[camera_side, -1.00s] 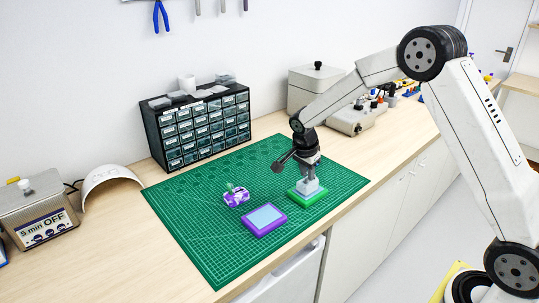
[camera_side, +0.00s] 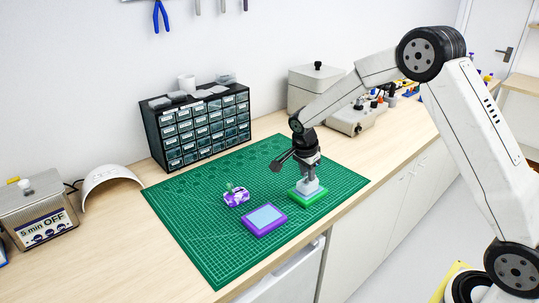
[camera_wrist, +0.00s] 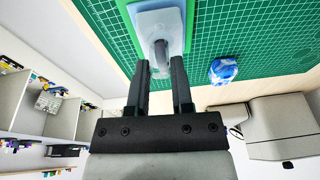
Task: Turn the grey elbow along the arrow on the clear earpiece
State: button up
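The clear earpiece (camera_side: 309,186) is a pale, bluish translucent block on a green pad (camera_side: 308,198); it also shows at the top of the wrist view (camera_wrist: 160,20). The grey elbow (camera_wrist: 161,56) sticks out from the earpiece toward my wrist camera. My gripper (camera_wrist: 160,66) has its two dark fingers on either side of the elbow, with a narrow gap showing beside it. In the side view, my gripper (camera_side: 308,172) points down over the earpiece and hides the elbow. I cannot make out the arrow in either view.
A purple-framed tray (camera_side: 265,220) and a purple-and-white object (camera_side: 236,197) lie on the green cutting mat (camera_side: 210,240). A blue-and-white object (camera_wrist: 223,70) shows in the wrist view. A drawer cabinet (camera_side: 200,130) stands behind. The mat's front left is clear.

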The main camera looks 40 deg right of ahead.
aim_at(303, 187)
jog(key=o, duration=0.4)
jog(key=shift+s, duration=0.1)
jog(key=shift+r, duration=0.1)
jog(key=shift+v, duration=3.8)
jog(key=s+a+f+n+y, duration=0.1)
jog(key=s+a+n, duration=0.1)
jog(key=s+n, duration=0.4)
jog(key=s+a+f+n+t, duration=0.1)
jog(key=s+a+f+n, duration=0.1)
jog(key=s+n, duration=0.4)
jog(key=s+a+f+n+t+y, duration=0.1)
jog(key=s+a+n, duration=0.2)
jog(key=s+n, duration=0.3)
jog(key=shift+s+a+f+y, duration=0.1)
jog(key=shift+s+a+y, duration=0.05)
jog(key=shift+s, duration=0.6)
jog(key=shift+s+a+f+y, duration=0.1)
jog(key=shift+s+a+y, duration=0.05)
jog(key=shift+s, duration=0.55)
